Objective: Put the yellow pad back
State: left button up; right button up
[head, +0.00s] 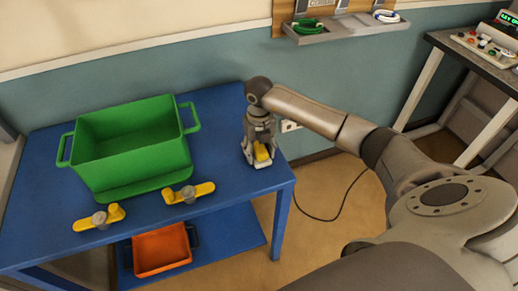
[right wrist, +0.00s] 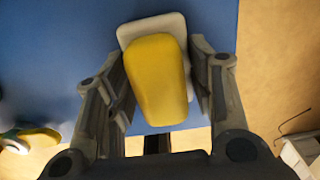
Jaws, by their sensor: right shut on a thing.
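The yellow pad (head: 261,154) is at the right end of the blue table. My right gripper (head: 258,146) points down there and is shut on the pad. In the right wrist view the yellow pad (right wrist: 161,82) lies between the two dark fingers (right wrist: 160,100). A pale white piece (right wrist: 140,30) shows under and beyond the pad, and its edge (head: 263,164) also shows in the head view. I cannot tell whether the pad rests on the white piece or hangs just above it. My left gripper is not in view.
A green crate (head: 130,192) stands on the blue table (head: 215,130). Two yellow levers with grey knobs (head: 100,218) (head: 188,193) lie in front of it. An orange bin (head: 162,262) is on the lower shelf. The table's right edge is close to my gripper.

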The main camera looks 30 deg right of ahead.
aim_at(259, 146)
jog(key=o, duration=0.5)
jog(key=shift+f, duration=0.1)
jog(key=o, duration=0.4)
notch_tip(259, 146, up, 12)
jog(key=shift+r+b, duration=0.15)
jog(key=shift+b, duration=0.85)
